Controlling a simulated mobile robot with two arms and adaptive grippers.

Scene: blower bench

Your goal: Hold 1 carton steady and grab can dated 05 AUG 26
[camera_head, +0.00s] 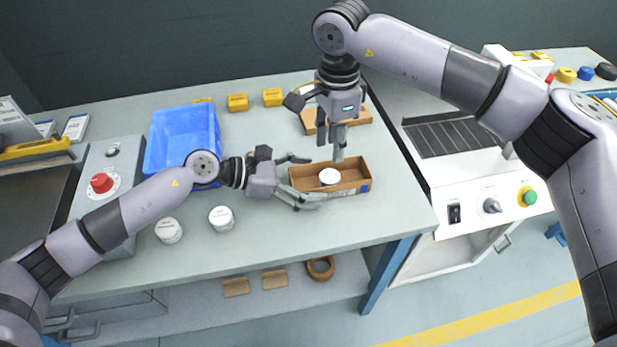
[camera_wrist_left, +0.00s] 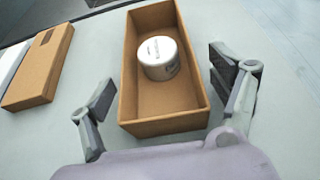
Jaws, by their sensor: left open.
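An open brown carton (camera_head: 357,176) stands on the bench, with one white can (camera_head: 330,176) upright inside. In the left wrist view the carton (camera_wrist_left: 165,125) lies between the fingers, and the can (camera_wrist_left: 159,57) shows small print on its lid, too small to read. My left gripper (camera_head: 302,179) is open, its fingers on either side of the carton's near end, apparently with gaps. My right gripper (camera_head: 330,146) points down just above the carton's back side; whether its fingers are apart is unclear. Two more white cans (camera_head: 169,230) (camera_head: 221,218) stand on the bench at left, their dates unreadable.
A blue bin (camera_head: 183,138) stands at back left, near yellow blocks (camera_head: 238,102). Another brown box (camera_head: 357,117) lies behind my right gripper. A control box with a red knob (camera_head: 102,183) is at left; a white machine (camera_head: 470,205) is at right. The front bench middle is clear.

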